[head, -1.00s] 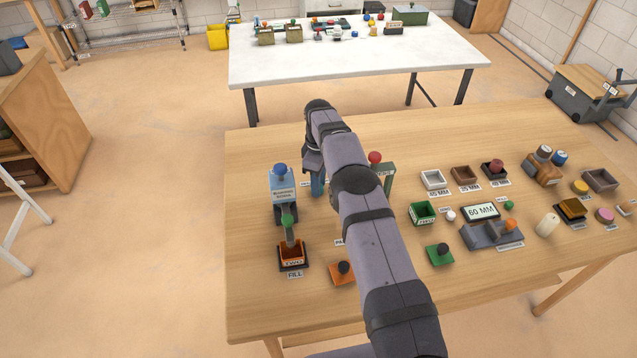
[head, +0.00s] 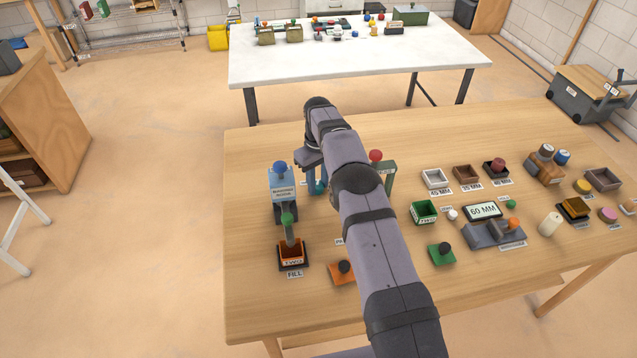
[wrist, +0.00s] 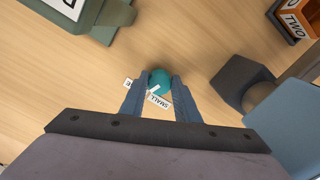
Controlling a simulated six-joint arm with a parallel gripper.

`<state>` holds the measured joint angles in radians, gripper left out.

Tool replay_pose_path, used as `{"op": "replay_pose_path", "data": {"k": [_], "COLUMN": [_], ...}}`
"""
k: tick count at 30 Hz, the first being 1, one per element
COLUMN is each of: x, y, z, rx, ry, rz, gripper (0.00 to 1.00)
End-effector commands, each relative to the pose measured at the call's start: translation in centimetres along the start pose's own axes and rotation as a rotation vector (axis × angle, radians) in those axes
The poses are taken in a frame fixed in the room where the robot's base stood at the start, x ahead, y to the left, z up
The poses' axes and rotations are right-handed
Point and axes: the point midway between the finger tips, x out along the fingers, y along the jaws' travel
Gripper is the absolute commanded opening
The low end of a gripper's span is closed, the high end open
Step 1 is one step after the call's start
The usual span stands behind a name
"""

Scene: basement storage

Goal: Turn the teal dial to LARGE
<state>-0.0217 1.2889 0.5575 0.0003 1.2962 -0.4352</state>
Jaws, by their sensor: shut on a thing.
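The teal dial (wrist: 160,82) shows in the wrist view between the two fingers of my gripper (wrist: 161,88), which is shut on it. A white pointer mark shows on the dial's top. A label reading SMALL (wrist: 157,101) lies just below it, and another, partly hidden label (wrist: 129,84) lies to its left. In the head view my gripper (head: 318,186) is low over the wooden table (head: 400,300), and only a little of the teal dial (head: 320,187) shows between the fingers. The LARGE label cannot be read in either view.
A blue dispenser (head: 283,185) stands close left of my gripper, with an orange box (head: 291,256) in front. A green press-like stand (head: 389,172) with a red knob is close right. Small trays, a 60 MM display (head: 482,211) and several blocks fill the table's right.

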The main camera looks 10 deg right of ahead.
Motion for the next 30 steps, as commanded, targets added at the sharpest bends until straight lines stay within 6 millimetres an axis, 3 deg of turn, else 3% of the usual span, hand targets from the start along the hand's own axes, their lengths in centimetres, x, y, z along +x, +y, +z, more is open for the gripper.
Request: {"op": "replay_pose_path", "data": {"k": [12, 27, 28, 30], "x": [-0.11, -0.14, -0.14, -0.13], "y": [-0.07, -0.06, -0.06, -0.06], "z": [-0.07, -0.10, -0.11, -0.10], "rx": [0.191, 0.213, 0.213, 0.212], "ry": [0.002, 0.003, 0.004, 0.003], "rz": [0.001, 0.001, 0.001, 0.001], "gripper": [0.06, 0.06, 0.33, 0.47]}}
